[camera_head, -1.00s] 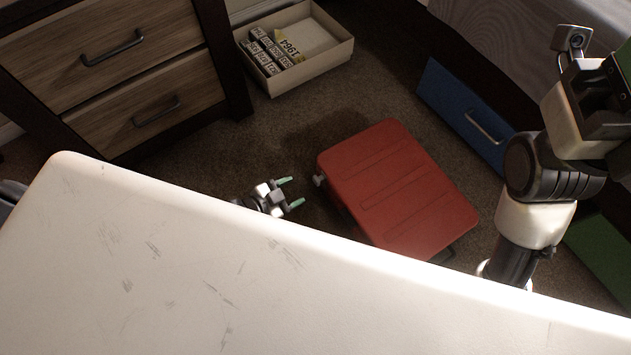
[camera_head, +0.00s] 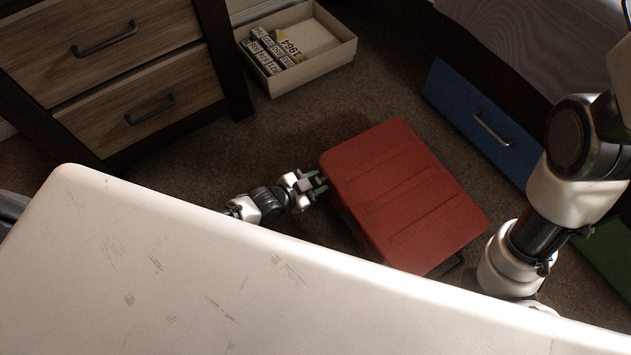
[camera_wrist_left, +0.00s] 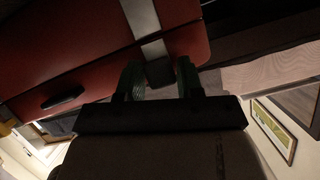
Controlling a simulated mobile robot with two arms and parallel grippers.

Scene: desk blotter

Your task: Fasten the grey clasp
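A red case (camera_head: 405,195) lies on the carpet beyond the white desk. In the left wrist view its red side (camera_wrist_left: 60,50) shows a dark seam. The grey clasp (camera_wrist_left: 140,15) shows there as a grey strip on one side of the seam, with a grey piece (camera_wrist_left: 154,49) on the other side. I cannot tell whether the two are joined. My left gripper (camera_head: 319,183) is at the case's left side. In the wrist view its fingers (camera_wrist_left: 158,80) are apart, with a dark block between their tips; contact is unclear. My right gripper is out of frame.
The white desk top (camera_head: 150,270) fills the foreground. A wooden drawer unit (camera_head: 140,80) stands upper left, near an open cream box (camera_head: 330,65) with labelled items. A blue drawer front (camera_head: 480,125) is at right, with a green one (camera_head: 608,252) below. Carpet is clear between box and case.

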